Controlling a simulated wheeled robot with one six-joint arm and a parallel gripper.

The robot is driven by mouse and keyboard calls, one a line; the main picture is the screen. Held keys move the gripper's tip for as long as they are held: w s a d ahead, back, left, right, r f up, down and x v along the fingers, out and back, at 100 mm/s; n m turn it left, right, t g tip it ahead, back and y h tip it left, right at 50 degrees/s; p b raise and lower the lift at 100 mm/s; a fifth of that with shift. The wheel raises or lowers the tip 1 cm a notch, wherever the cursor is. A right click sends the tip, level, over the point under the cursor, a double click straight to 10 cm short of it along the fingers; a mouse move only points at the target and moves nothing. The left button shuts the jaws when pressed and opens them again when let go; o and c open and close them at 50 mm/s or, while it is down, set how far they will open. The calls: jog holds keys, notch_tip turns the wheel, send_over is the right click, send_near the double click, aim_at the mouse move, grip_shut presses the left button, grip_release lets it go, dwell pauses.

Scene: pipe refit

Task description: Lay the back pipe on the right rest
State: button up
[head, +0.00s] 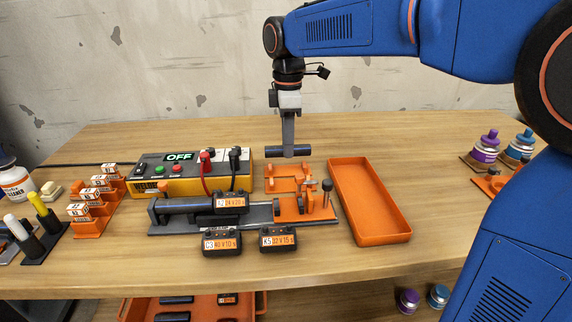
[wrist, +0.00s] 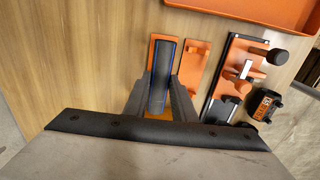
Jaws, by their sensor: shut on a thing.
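My gripper (head: 289,146) is shut on a short dark blue pipe (head: 275,151) and holds it level above the table, apart from it. In the wrist view the pipe (wrist: 160,75) lies between the two fingers, roughly lined up over an orange rest (wrist: 153,44), which it partly covers. A second orange rest (wrist: 196,66) is beside it and looks empty. In the head view the two rests appear as a back one (head: 291,166) and a front one (head: 288,186). The exact gap under the pipe cannot be told.
An orange tray (head: 368,200), empty, stands to the right. In front is a clamp fixture (head: 305,210) on a dark rail, with several labelled black blocks (head: 222,243). A yellow-black power box (head: 190,172) with leads stands at left. Bare wood lies behind the rests.

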jog(key=shift+r, duration=1.1)
jog(key=shift+r, duration=0.35)
jog(key=shift+r, duration=0.85)
